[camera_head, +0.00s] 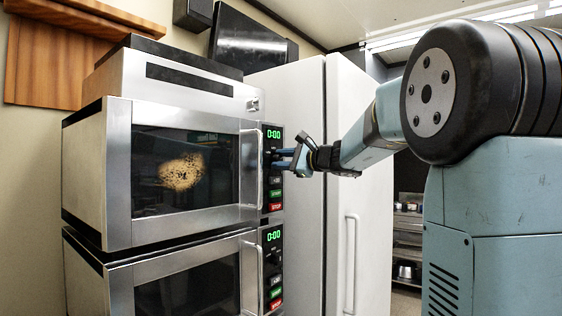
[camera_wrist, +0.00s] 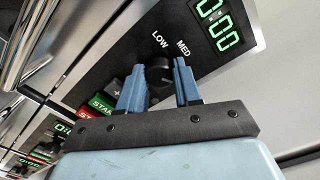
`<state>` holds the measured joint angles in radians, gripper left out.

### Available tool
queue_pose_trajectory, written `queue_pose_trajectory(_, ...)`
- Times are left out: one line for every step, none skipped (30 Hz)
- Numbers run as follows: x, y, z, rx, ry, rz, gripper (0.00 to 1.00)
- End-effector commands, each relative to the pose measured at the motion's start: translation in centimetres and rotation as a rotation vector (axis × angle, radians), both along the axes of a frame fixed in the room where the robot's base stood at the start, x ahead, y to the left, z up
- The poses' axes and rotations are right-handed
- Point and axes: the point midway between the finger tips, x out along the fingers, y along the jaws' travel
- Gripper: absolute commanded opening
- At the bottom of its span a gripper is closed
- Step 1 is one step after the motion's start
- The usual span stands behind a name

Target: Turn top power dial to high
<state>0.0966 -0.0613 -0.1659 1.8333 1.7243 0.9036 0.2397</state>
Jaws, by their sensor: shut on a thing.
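The top power dial (camera_wrist: 159,72) is a round black knob on the upper microwave's black control panel. In the wrist view the blue fingers of my gripper (camera_wrist: 158,84) stand on both sides of it and are shut on it. The printed words LOW and MED show above the dial. No HIGH mark is visible, and I cannot tell the dial's pointer position. In the head view my gripper (camera_head: 286,158) reaches the panel from the right, just below the green display, and hides most of the dial. The upper microwave (camera_head: 121,172) has its door closed.
A lower microwave (camera_head: 120,290) with its own panel stands under the upper one. The door handle (camera_head: 261,170) sticks out left of the panel. Start and stop buttons lie below the dial. A tall white cabinet (camera_head: 300,240) stands close on the right.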

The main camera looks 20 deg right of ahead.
Motion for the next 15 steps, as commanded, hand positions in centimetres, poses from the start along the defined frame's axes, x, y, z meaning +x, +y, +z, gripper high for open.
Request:
queue_pose_trajectory(0.09, -0.04, -0.67, -0.002, 0.011, 0.0, 0.03)
queue_pose_trajectory(0.1, -0.03, -0.67, -0.002, 0.011, 0.0, 0.03)
queue_pose_trajectory(0.1, -0.01, -0.67, -0.003, 0.012, 0.0, 0.03)
queue_pose_trajectory(0.09, 0.0, -0.68, -0.003, 0.012, 0.0, 0.03)
queue_pose_trajectory(0.1, 0.01, -0.68, -0.003, 0.012, 0.0, 0.03)
queue_pose_trajectory(0.1, 0.02, -0.68, -0.002, 0.012, 0.001, 0.03)
queue_pose_trajectory(0.09, 0.03, -0.68, -0.002, 0.012, 0.001, 0.03)
queue_pose_trajectory(0.09, 0.03, -0.68, -0.002, 0.012, 0.001, 0.03)
queue_pose_trajectory(0.09, 0.05, -0.68, -0.002, 0.012, 0.001, 0.35)
queue_pose_trajectory(0.09, 0.05, -0.68, -0.002, 0.012, 0.001, 0.38)
queue_pose_trajectory(0.09, 0.05, -0.65, -0.002, 0.012, 0.001, 0.41)
queue_pose_trajectory(0.09, 0.06, -0.6, -0.001, 0.01, 0.002, 0.45)
queue_pose_trajectory(0.08, 0.07, -0.56, -0.002, 0.009, 0.001, 0.48)
queue_pose_trajectory(0.07, 0.07, -0.51, -0.001, 0.009, 0.002, 0.51)
queue_pose_trajectory(0.06, 0.09, -0.46, -0.002, 0.008, 0.002, 0.55)
